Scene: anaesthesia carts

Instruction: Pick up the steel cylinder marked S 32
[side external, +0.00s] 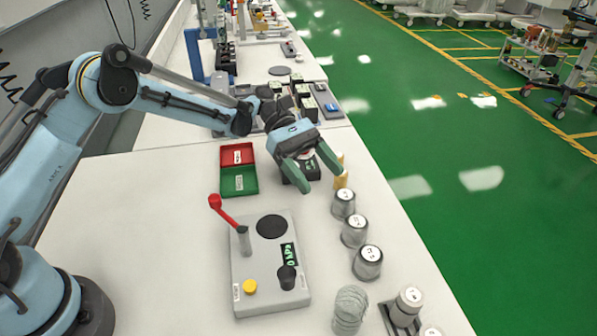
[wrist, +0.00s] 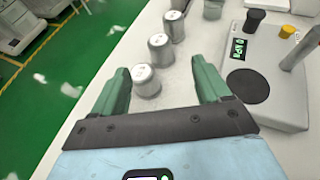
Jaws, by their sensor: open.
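Three steel cylinders with round white labelled tops stand upright in a row in the side view: the nearest to my gripper (side external: 344,205), a middle one (side external: 355,233) and a larger one (side external: 367,264). The labels are too small to read, so I cannot tell which is S 32. My gripper (side external: 320,181) is open and empty, pointing down above the table, left of the row's far end. In the wrist view, the closest cylinder (wrist: 145,82) shows between the open fingers (wrist: 160,64), nearer the left finger and apart from both. Two more (wrist: 160,52) (wrist: 174,27) stand beyond it.
A grey device (side external: 270,265) with a red lever stands left of the row. A red and green tray (side external: 239,182) lies behind it. Brass cylinders (side external: 341,180) stand just beyond the row. A ridged cylinder (side external: 350,308) is nearer the camera. The table's right edge is close.

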